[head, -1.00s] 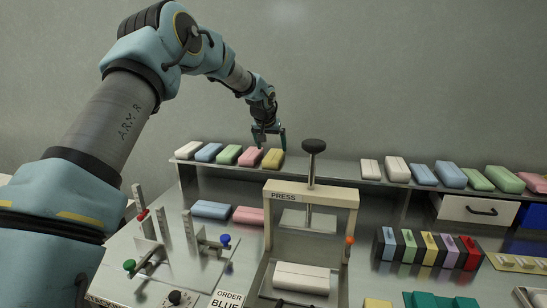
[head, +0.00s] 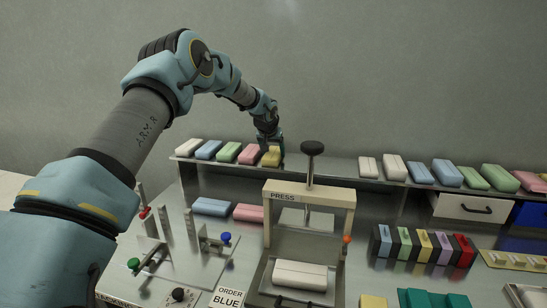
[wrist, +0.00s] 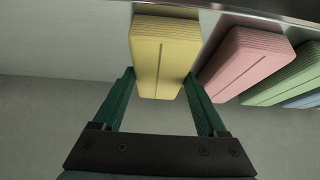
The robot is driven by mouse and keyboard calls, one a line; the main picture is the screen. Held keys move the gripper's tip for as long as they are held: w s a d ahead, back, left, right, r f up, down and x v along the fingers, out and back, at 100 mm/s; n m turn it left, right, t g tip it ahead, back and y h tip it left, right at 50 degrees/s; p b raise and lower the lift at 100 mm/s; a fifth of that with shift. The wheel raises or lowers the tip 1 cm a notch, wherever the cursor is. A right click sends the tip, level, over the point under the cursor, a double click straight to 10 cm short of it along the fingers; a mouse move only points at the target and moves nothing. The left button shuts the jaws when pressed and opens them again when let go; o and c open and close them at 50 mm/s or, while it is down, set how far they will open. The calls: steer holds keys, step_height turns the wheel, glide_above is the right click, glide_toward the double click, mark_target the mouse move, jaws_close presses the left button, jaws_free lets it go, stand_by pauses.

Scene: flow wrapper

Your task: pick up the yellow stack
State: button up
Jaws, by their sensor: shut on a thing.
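The yellow stack (head: 271,156) sits at the right end of the row on the left part of the raised shelf. It shows in the wrist view (wrist: 165,55) as a ribbed block with a line down its middle. My gripper (head: 270,146) is down at the stack from above. In the wrist view, my gripper's green fingers (wrist: 160,80) stand on either side of the stack's near end, shut on it. The stack still appears to rest on the shelf.
A pink stack (head: 249,153) stands close beside the yellow one, then green (head: 229,152), blue (head: 209,150) and white (head: 188,147) stacks. The press (head: 310,200) with its black knob (head: 312,148) rises in front, to the right. More stacks line the shelf's right part.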

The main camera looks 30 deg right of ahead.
steer(key=c, duration=0.7)
